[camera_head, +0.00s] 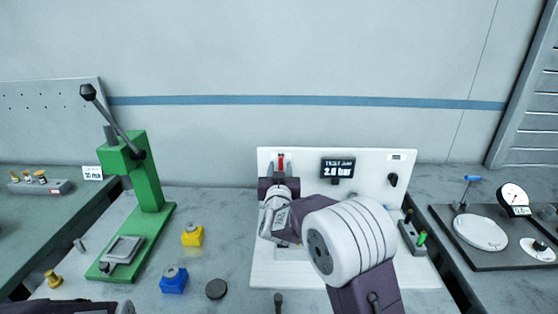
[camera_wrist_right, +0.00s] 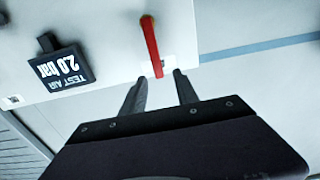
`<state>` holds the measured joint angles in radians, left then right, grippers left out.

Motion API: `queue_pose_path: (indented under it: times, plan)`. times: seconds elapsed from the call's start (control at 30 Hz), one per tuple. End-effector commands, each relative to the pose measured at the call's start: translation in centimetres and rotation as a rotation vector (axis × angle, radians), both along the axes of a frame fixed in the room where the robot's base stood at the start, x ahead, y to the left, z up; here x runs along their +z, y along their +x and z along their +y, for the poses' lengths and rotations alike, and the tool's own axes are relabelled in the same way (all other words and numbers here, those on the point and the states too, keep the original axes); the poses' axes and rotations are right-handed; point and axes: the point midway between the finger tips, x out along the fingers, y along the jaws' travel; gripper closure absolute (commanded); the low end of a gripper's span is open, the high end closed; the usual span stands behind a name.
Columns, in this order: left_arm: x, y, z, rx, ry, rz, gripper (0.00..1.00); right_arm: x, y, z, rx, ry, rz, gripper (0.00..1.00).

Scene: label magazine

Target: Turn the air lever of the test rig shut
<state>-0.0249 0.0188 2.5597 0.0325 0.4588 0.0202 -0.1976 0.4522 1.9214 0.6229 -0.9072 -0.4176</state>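The red air lever (camera_head: 281,162) is on the left part of the white test rig panel (camera_head: 330,220), roughly upright. In the right wrist view, which is upside down, the lever (camera_wrist_right: 152,45) is a slim red bar, slightly tilted. My right gripper (camera_wrist_right: 160,88) is open and empty. Its two dark fingers point at the panel, with one end of the lever close to the gap between their tips. I cannot tell whether they touch. In the head view the right gripper (camera_head: 279,184) is just below the lever, and my arm covers the rig's middle.
The rig's display (camera_head: 338,168) reads 2.0 bar, with a black knob (camera_head: 393,180) to its right. A green lever press (camera_head: 145,175) stands left. A yellow block (camera_head: 192,235), a blue block (camera_head: 174,281) and a dark disc (camera_head: 216,289) lie between. A dial gauge stand (camera_head: 513,198) is far right.

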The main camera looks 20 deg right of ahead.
Motion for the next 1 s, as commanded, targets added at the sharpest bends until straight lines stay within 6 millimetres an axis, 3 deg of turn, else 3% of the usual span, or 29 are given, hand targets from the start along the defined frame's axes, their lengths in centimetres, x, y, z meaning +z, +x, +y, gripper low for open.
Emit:
queue_pose_path:
  times: [0.23, 0.57, 0.6, 0.73, 1.0]
  plan:
    - [0.7, 0.0, 0.0, 0.000, 0.000, 0.000, 0.59, 0.0, 4.3, -1.3, -0.001, 0.000, 0.001, 0.64]
    - [0.7, 0.0, 0.0, 0.000, 0.000, 0.000, 0.59, -0.1, 5.2, -1.5, 0.000, 0.001, 0.002, 0.64]
    - [0.7, 0.0, 0.0, 0.000, 0.000, 0.000, 0.59, -0.1, 5.2, -1.5, 0.000, 0.001, 0.002, 0.66]
    - [0.7, 0.0, 0.0, 0.000, 0.000, 0.000, 0.59, -0.1, 5.1, -1.5, 0.000, 0.001, 0.002, 1.00]
    - [0.7, 0.0, 0.0, 0.000, 0.000, 0.000, 0.59, -0.1, 5.1, -1.5, 0.000, 0.000, 0.001, 1.00]
